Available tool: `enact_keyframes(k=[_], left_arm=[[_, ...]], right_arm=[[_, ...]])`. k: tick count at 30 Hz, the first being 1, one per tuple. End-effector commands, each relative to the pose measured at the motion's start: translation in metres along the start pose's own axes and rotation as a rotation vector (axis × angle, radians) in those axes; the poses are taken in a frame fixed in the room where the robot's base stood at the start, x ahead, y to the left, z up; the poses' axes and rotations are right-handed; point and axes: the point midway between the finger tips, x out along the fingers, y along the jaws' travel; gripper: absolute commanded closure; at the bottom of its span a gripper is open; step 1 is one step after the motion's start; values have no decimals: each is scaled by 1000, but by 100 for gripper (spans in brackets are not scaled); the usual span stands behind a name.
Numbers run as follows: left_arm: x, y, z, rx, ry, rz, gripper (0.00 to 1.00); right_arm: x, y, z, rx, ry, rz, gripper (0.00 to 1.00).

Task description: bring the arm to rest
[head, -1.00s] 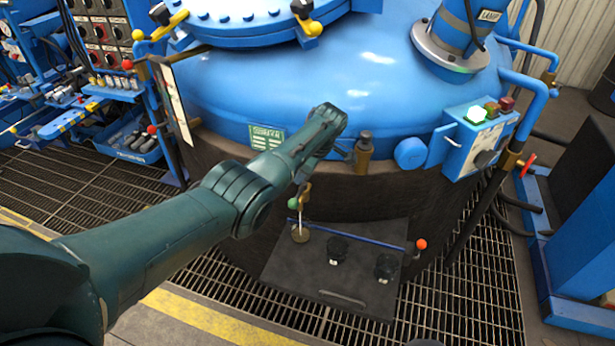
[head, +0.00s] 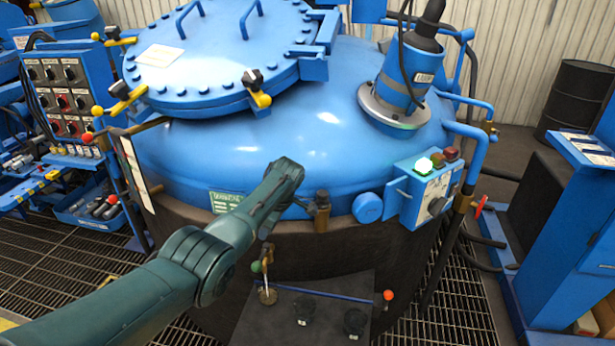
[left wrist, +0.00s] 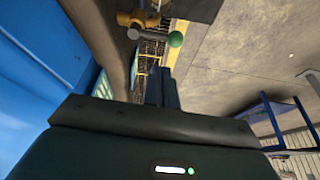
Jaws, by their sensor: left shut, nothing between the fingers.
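My left arm reaches in from the lower left in the head view, in front of the blue furnace vessel (head: 310,140). Its hand is bent down at the far end, and the fingers are mostly hidden behind the arm there. In the left wrist view my left gripper (left wrist: 165,76) shows its dark fingers together, with nothing between them. A green ball handle (left wrist: 175,39) with brass fittings lies beyond the fingertips, apart from them; it also shows below the hand in the head view (head: 256,266). My right gripper is not in view.
A switch panel (head: 62,97) is at the left. Floor grating (head: 455,305) is clear at lower right.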

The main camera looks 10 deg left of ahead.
Motion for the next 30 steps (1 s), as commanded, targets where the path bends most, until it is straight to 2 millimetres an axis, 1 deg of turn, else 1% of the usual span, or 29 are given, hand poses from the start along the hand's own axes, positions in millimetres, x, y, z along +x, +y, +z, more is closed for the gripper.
enact_keyframes(k=[2, 5, 8, 11, 12, 14, 15, 17, 18, 20, 21, 23, 24, 27, 30], left_arm=[[2, -1, 2, 10, -3, 2, 100], [15, -8, 11, 69, -17, 11, 100], [36, -25, 29, 191, -44, 36, 100], [59, -52, 49, 354, -79, 76, 100], [67, -65, 56, 420, -90, 95, 100], [76, -86, 65, 518, -103, 124, 100], [81, -100, 71, 583, -111, 145, 100], [86, -124, 78, 679, -121, 177, 100], [88, -141, 82, 742, -125, 199, 100], [89, -166, 86, 837, -128, 233, 100], [89, -184, 88, 900, -127, 255, 100], [85, -212, 90, 994, -124, 289, 100], [81, -230, 91, 1055, -121, 313, 100], [68, -268, 90, 1187, -105, 364, 100], [55, -297, 87, 1287, -88, 402, 100]], right_arm=[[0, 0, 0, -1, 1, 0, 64], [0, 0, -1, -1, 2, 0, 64], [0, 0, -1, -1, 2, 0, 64], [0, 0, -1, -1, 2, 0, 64], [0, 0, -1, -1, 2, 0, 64], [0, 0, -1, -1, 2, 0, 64], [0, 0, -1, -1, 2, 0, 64], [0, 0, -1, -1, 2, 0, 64], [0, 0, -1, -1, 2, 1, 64], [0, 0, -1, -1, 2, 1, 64], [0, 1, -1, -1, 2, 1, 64], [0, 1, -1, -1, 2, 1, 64], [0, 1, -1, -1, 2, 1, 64], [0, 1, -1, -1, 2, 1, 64], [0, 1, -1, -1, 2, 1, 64]])
